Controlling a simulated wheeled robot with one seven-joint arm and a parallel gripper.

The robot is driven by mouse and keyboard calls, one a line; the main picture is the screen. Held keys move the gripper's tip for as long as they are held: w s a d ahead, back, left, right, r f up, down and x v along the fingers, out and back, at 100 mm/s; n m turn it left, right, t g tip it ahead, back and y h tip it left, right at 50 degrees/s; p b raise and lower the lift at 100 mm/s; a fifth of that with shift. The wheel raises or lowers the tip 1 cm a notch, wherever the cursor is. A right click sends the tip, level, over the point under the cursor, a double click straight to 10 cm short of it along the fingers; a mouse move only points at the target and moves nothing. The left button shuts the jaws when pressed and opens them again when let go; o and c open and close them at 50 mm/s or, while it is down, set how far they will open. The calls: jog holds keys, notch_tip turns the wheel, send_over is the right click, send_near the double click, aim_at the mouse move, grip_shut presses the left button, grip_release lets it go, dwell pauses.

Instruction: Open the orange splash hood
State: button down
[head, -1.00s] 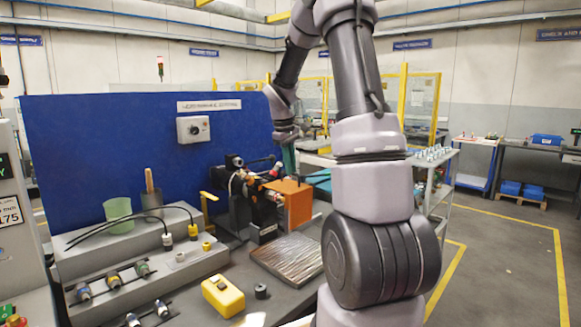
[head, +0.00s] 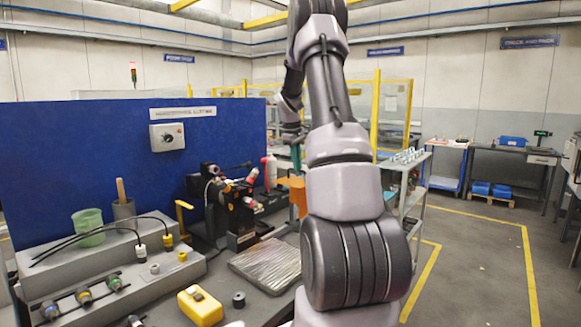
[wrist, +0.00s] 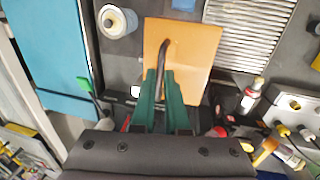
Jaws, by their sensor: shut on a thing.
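The orange splash hood (head: 297,196) is beside the dark fixture on the bench, partly hidden by my arm in the head view. In the head view my gripper (head: 296,156) is just above the hood. The hood appears swung away from the fixture, but its exact angle is unclear.
The fixture (head: 236,205) has hoses and red-tipped fittings. A ribbed metal plate (head: 266,263) lies in front, with a yellow box (head: 200,306) nearby. A blue panel (head: 80,160) stands behind. A grey shelf cart (head: 400,190) stands at right, with open floor beyond.

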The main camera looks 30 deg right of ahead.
jog(key=shift+w+d+r, duration=0.1)
jog(key=c, duration=0.9)
grip_release()
jog(key=r, duration=0.3)
jog(key=a+r, duration=0.1)
jog(key=r, duration=0.3)
jog(key=a+r, duration=0.1)
jog(key=r, duration=0.2)
jog(key=shift+s+r, duration=0.25)
jog(key=shift+s, duration=0.15)
jog(key=s+a+r+m+t+y, duration=0.15)
jog(key=s+a+r, duration=0.25)
jog(key=s+a, duration=0.4)
jog(key=s+a+r+m+t, duration=0.2)
jog(key=s+a+r, duration=0.2)
jog(key=s+a, duration=0.45)
jog(key=s+a+f+m+t, duration=0.1)
jog(key=s+a, duration=0.3)
jog(key=s+a+f+m+t+y, duration=0.1)
jog(key=s+a+m, duration=0.1)
jog(key=s+a, duration=0.2)
jog(key=s+a+f+m+t+y, duration=0.1)
jog(key=s+a+f, duration=0.1)
jog(key=s+a, duration=0.2)
jog(key=shift+s+m+y, duration=0.25)
jog(key=shift+s+m, duration=0.1)
jog(key=shift+s, duration=0.9)
